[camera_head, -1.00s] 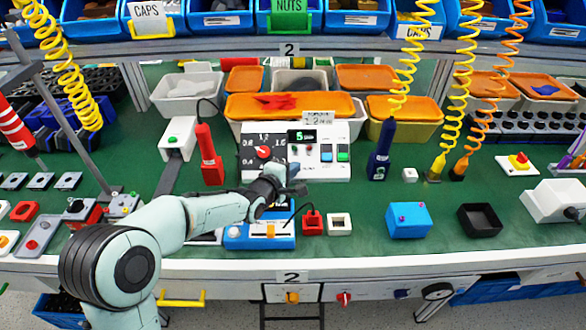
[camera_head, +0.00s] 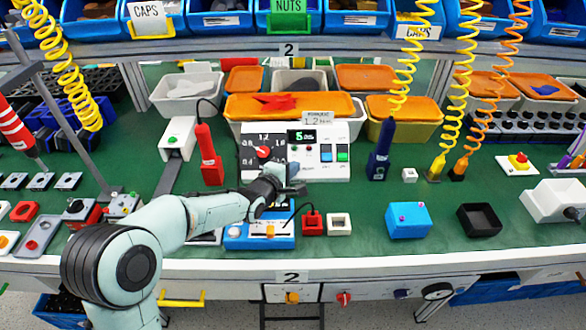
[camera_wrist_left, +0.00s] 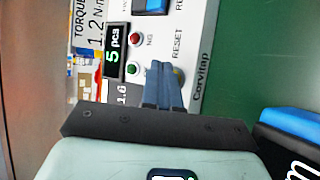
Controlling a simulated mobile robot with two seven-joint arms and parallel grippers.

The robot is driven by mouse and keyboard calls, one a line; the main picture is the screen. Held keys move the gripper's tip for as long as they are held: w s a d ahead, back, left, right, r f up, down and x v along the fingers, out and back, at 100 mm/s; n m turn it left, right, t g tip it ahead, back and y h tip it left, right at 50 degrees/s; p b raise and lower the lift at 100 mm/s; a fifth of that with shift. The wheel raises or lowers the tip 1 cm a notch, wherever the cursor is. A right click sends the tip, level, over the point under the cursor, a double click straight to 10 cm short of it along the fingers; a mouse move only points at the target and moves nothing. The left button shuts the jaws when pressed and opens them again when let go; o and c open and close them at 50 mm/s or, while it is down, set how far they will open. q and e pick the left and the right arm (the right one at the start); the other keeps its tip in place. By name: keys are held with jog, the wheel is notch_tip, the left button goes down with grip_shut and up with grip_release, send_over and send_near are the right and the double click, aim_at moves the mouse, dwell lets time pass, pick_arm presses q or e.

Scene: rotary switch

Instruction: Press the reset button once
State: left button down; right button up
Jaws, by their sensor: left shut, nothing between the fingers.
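The white controller box (camera_head: 318,172) stands at the table's middle, with a red-pointer dial, a digital display, a blue switch and a green switch. My left gripper (camera_head: 301,188) is shut and empty at the box's lower front edge. In the left wrist view its closed fingertips (camera_wrist_left: 162,66) lie over the panel beside the RESET label. The display (camera_wrist_left: 114,56) reads 5 pcs. My right gripper is in neither view.
A blue device (camera_head: 250,240) sits below the gripper. A red tool (camera_head: 208,155) stands left of the box and a dark blue tool (camera_head: 382,150) right of it. A small red block (camera_head: 312,223) and white block (camera_head: 339,224) lie in front.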

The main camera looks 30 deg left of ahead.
pick_arm(q)
jog(key=shift+s+f, duration=0.35)
jog(key=shift+f, duration=0.35)
jog(key=shift+s+d+r, duration=0.15)
jog(key=shift+s+d, duration=0.05)
jog(key=shift+s, duration=0.05)
jog(key=shift+s+d+r+p, duration=0.35)
jog(key=shift+s+r, duration=0.15)
jog(key=shift+r, duration=0.2)
jog(key=shift+s+d+r+p, duration=0.3)
jog(key=shift+s+r, duration=0.2)
jog(key=shift+r, duration=0.25)
jog(key=shift+s+d+r+p, duration=0.35)
jog(key=shift+s+r, duration=0.15)
jog(key=shift+r, duration=0.2)
